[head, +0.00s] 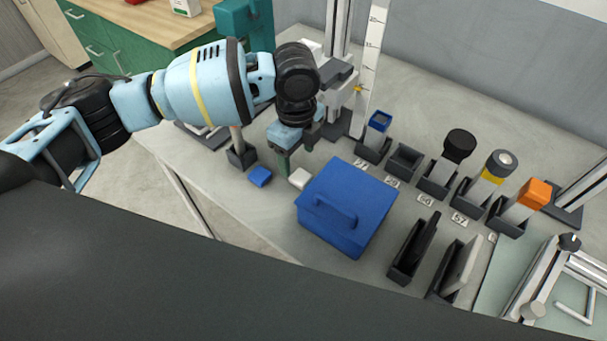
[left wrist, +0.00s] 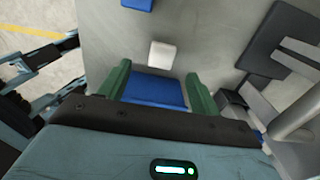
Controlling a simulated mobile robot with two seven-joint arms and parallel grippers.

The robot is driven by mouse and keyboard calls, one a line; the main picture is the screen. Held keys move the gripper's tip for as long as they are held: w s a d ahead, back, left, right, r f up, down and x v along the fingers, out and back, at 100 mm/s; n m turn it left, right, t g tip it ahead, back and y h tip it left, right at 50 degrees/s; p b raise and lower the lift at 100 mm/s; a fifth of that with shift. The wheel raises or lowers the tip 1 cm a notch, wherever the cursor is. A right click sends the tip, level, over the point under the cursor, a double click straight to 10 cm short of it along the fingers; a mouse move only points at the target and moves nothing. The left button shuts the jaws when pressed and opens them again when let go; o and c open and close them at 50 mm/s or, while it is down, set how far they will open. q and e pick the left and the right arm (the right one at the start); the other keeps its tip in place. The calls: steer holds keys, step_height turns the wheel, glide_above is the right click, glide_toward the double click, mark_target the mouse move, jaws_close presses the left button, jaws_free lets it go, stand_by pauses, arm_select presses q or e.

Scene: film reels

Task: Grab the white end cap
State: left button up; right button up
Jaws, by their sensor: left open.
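The white end cap (head: 299,179) is a small white block lying on the grey bench, between a blue cap (head: 260,176) and the big blue box. In the left wrist view the white cap (left wrist: 162,53) lies just beyond the fingertips, roughly centred between them. My left gripper (head: 291,161) points down over the bench beside the white cap, in front of the tall stand. Its green fingers (left wrist: 158,70) are apart with a gap between them, and the cap is outside that gap. My right gripper is not in view.
The blue handled box (head: 335,232) stands close to the white cap; blue also shows between the fingers in the left wrist view. A grey stand with a scale (head: 368,65) rises behind the gripper. Several dark holders (head: 403,161) line the right.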

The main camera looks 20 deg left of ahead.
mark_target(301, 177)
arm_select(q)
steer(key=shift+w+d+f, duration=0.1)
steer(key=shift+d+f, duration=0.05)
steer(key=shift+f, duration=1.8)
steer(key=shift+d+f, duration=0.15)
steer(key=shift+f, duration=1.8)
steer(key=c, duration=1)
steer(key=shift+r, duration=5.1)
steer(key=shift+c, duration=0.2)
